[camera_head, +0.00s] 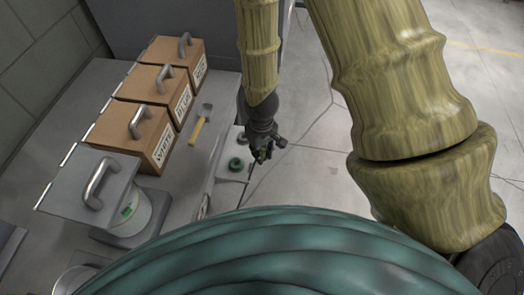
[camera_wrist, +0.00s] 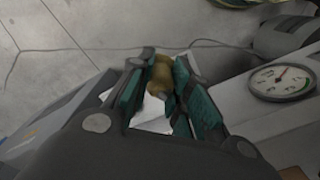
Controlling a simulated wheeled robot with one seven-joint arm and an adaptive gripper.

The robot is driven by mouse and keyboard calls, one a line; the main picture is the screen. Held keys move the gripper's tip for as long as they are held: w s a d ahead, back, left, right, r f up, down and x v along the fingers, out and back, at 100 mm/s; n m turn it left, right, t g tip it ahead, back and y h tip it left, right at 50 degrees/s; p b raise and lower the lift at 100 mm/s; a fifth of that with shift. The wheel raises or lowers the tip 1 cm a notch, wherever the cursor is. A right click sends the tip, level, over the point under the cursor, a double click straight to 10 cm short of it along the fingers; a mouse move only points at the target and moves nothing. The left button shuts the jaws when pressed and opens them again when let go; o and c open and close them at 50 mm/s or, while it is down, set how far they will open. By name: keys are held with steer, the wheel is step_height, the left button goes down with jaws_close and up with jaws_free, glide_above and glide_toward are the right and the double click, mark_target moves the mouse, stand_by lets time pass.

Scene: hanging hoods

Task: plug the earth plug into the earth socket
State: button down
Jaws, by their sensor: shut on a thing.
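My gripper (camera_head: 262,153) is low beside the bench's right end in the head view. In the wrist view my gripper (camera_wrist: 163,92) is shut on a small brass-coloured piece (camera_wrist: 162,76) between its teal pads, which looks like the earth plug. In the head view the plug is too small to make out.
A white dial gauge (camera_wrist: 282,82) is on the pale panel right of my gripper. A thin cable (camera_head: 311,136) crosses the open floor.

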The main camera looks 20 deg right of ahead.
steer(key=shift+r+p, duration=0.7)
steer(key=shift+r, duration=0.25)
steer(key=shift+w, duration=0.1)
